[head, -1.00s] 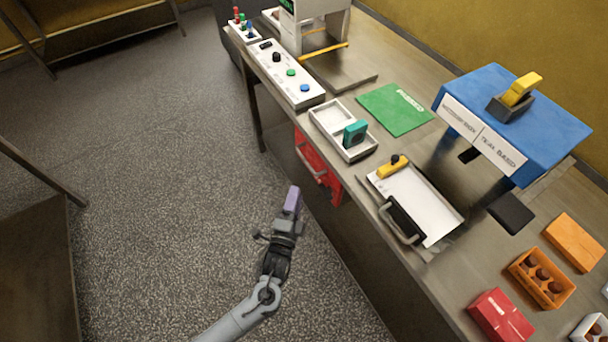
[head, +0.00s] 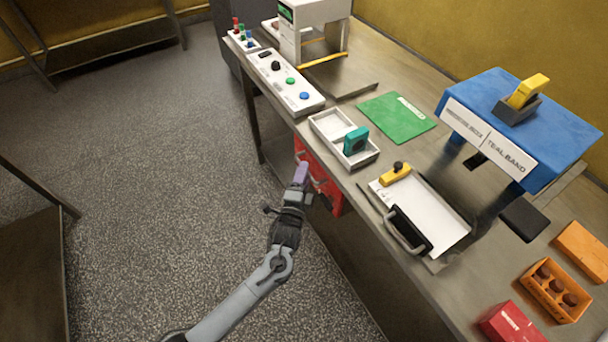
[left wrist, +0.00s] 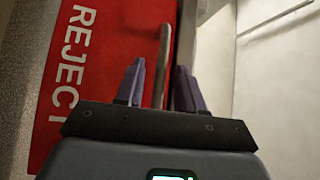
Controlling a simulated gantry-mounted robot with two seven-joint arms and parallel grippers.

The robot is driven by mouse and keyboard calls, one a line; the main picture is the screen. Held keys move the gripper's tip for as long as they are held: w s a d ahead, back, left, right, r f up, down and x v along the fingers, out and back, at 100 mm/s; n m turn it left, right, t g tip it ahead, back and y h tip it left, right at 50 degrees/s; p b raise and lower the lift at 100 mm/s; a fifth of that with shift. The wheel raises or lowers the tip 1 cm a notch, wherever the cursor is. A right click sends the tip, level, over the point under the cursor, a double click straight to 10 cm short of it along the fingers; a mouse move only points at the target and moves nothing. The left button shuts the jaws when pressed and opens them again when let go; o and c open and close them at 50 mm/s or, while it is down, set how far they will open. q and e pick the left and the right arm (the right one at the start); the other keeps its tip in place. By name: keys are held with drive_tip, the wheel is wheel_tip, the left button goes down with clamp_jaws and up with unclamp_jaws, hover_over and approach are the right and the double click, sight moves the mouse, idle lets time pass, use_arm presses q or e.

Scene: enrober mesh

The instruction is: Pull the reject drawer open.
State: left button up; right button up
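The reject drawer (head: 335,197) has a red front under the table's near edge. In the left wrist view its red face (left wrist: 98,50) carries the white word REJECT. Its metal bar handle (left wrist: 163,50) stands out from the face. My left gripper (head: 301,172) is at the drawer front and hides part of it in the head view. In the left wrist view the purple fingers of my left gripper (left wrist: 160,66) are apart, one on each side of the handle, with a visible gap on both sides. My right gripper is not in view.
Above the drawer, the table holds a white two-part tray (head: 335,128) with a teal item, a button panel (head: 285,80), a green mat (head: 397,117) and a white plate with a handle (head: 432,215). The floor (head: 150,170) left of the table is clear.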

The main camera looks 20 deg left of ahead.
use_arm(q)
drive_tip(key=shift+c, duration=0.5)
clamp_jaws()
